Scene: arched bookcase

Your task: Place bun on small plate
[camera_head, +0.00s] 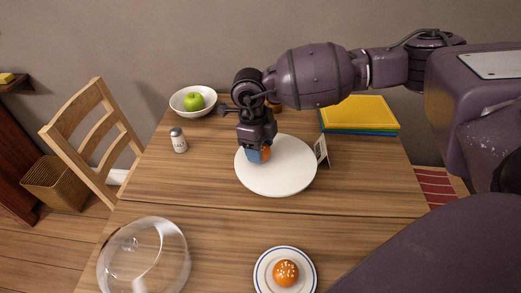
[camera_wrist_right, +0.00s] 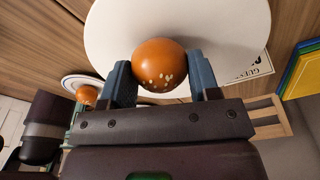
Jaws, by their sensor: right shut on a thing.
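My right gripper (camera_head: 257,153) is over the big white round plate (camera_head: 285,180), pointing down. It is shut on an orange-brown bun (camera_head: 266,153), mostly hidden by the fingers in the head view. In the right wrist view the seeded bun (camera_wrist_right: 160,65) sits between the two fingers of the right gripper (camera_wrist_right: 162,78). I cannot tell whether the bun touches the big plate. The small plate (camera_head: 262,275) with a blue ring is at the front and bears another seeded bun (camera_head: 286,273). My left gripper is not in view.
A clear glass dome (camera_head: 143,262) stands at front left. A white bowl (camera_head: 180,105) with a green apple, a shaker (camera_head: 178,140), a small card (camera_head: 321,150) and yellow-topped folders (camera_head: 361,112) are around the table. Bare wood lies between the big plate and the small plate.

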